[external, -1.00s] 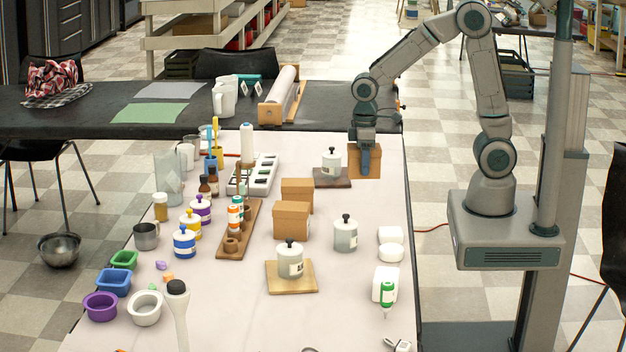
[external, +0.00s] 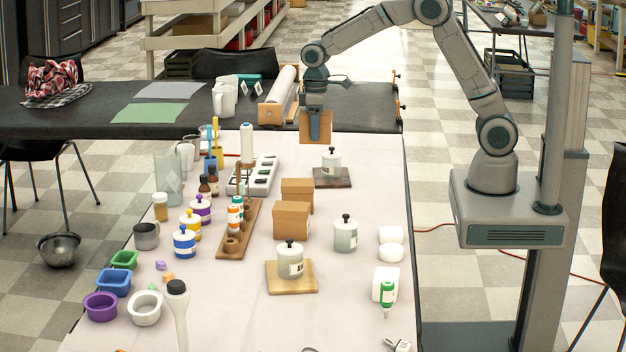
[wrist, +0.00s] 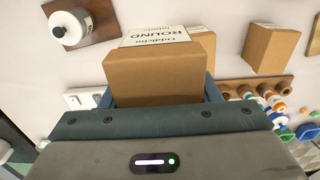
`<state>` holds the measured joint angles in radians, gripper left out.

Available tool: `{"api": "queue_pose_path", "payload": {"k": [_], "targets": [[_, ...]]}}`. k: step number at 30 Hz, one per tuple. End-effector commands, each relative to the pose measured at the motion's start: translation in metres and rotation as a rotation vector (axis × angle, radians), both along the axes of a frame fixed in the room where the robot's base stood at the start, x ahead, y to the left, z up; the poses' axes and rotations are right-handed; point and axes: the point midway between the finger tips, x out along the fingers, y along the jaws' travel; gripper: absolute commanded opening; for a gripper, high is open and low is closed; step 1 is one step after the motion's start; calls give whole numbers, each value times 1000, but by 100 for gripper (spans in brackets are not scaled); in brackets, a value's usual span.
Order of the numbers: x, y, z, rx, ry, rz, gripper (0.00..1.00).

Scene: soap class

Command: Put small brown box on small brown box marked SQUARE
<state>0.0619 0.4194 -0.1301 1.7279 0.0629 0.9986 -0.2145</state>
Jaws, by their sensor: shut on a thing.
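My gripper (external: 317,130) is shut on a small brown box (external: 326,124), held in the air above the far end of the white table. In the wrist view the held box (wrist: 155,75) sits between the fingers, and its white label reads ROUND. Two other brown boxes stand on the table, a farther one (external: 297,190) and a nearer, larger-looking one (external: 291,222). Both are nearer the camera than my gripper. In the wrist view one (wrist: 203,45) is partly hidden behind the held box and the other (wrist: 270,48) is at upper right. Their markings cannot be read.
A white jar on a dark board (external: 332,182) stands right of the boxes' far side. Another jar (external: 345,234) stands to their right, and one on a wooden board (external: 291,288) in front. A rack of bottles (external: 235,245) and a white tray (external: 248,180) are to the left.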

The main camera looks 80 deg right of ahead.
Motion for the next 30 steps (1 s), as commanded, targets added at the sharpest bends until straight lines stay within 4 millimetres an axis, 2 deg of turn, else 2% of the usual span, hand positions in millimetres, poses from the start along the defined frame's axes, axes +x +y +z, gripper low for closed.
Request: {"api": "queue_pose_path", "payload": {"k": [1,6,12,17,25,30], "targets": [[6,12,-7,0,4,6,30],[27,45,-30,0,3,5,30],[42,68,-47,0,0,0,30],[44,72,-54,0,1,-1,30],[44,71,-89,0,1,0,30],[44,71,-90,0,-1,0,30]]}}
